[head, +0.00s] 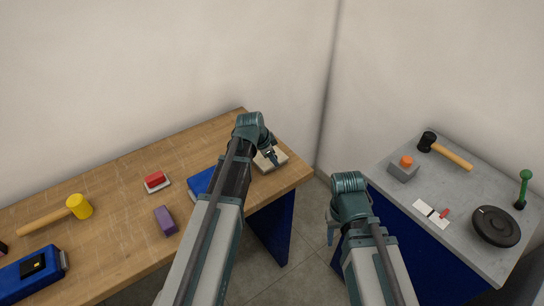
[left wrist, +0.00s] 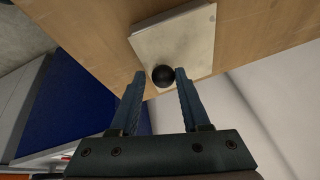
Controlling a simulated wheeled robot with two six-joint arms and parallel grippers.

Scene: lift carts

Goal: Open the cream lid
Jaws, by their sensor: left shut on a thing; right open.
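The cream lid (head: 261,164) is a square, light panel near the right corner of the wooden table. It has a round black knob (left wrist: 163,75), seen in the left wrist view on the lid (left wrist: 178,40). My left gripper (head: 273,159) reaches down over the lid, with its fingers shut on the knob, one on each side. The gripper partly hides the lid in the head view, and I cannot tell whether the lid is raised. My right gripper (head: 330,230) is open and empty, hanging in the gap between the two tables.
On the wooden table (head: 120,195) are a blue box (head: 202,182) close by my left arm, a red-topped block (head: 155,180), a purple block (head: 166,220) and a yellow mallet (head: 78,206). The grey table (head: 400,207) at right holds a hammer (head: 450,154) and a black disc (head: 496,226).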

